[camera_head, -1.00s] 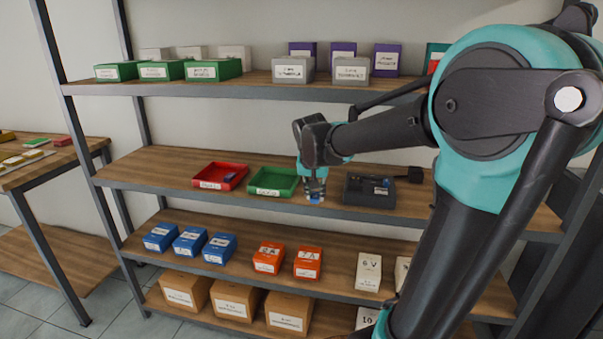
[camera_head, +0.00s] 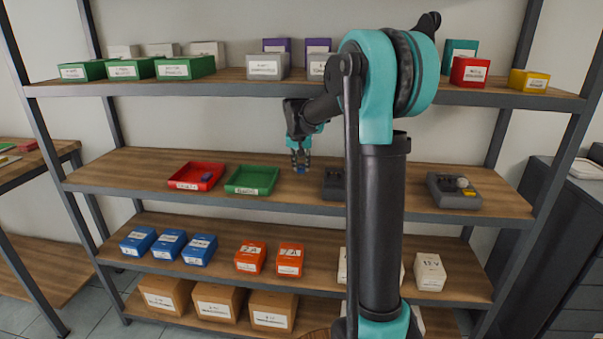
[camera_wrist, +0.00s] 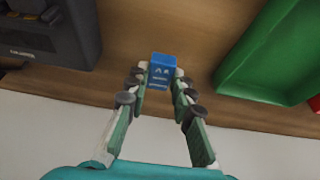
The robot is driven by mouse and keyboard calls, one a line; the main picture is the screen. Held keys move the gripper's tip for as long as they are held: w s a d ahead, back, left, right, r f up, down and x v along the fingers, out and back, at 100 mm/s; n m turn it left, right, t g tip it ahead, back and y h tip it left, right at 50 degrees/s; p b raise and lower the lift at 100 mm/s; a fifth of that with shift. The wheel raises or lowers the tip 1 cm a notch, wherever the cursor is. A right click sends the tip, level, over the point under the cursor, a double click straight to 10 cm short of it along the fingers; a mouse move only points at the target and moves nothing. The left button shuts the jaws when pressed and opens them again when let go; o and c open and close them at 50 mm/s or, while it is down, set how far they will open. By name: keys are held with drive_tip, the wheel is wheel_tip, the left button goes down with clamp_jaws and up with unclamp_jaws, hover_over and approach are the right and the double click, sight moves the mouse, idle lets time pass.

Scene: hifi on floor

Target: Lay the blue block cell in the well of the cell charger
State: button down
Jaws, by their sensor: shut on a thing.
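The blue block cell (camera_wrist: 161,70) is between the fingertips of my gripper (camera_wrist: 158,80), which is shut on it. White lettering shows on its face. In the head view my gripper (camera_head: 300,166) hangs over the middle shelf, between the green tray and a dark device; the cell's clearance above the shelf is hard to tell. That dark device, apparently the cell charger (camera_head: 333,186), is right of my gripper and partly hidden by my arm. In the wrist view the charger (camera_wrist: 60,30) fills the upper left, apart from the cell; its well is not clearly seen.
The green tray (camera_head: 252,190) looks empty. A red tray (camera_head: 196,186) left of it holds a small dark-blue item (camera_head: 206,177). A grey device with a round knob (camera_head: 462,192) stands at the shelf's right. The upper shelf (camera_head: 340,90) runs above.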

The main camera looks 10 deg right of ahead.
sight(301, 168)
drive_tip(key=shift+w+d, duration=0.15)
drive_tip(key=shift+w, duration=0.2)
drive_tip(key=shift+f, duration=1.75)
drive_tip(key=c, duration=1.3)
unclamp_jaws()
drive_tip(key=shift+f, duration=0.1)
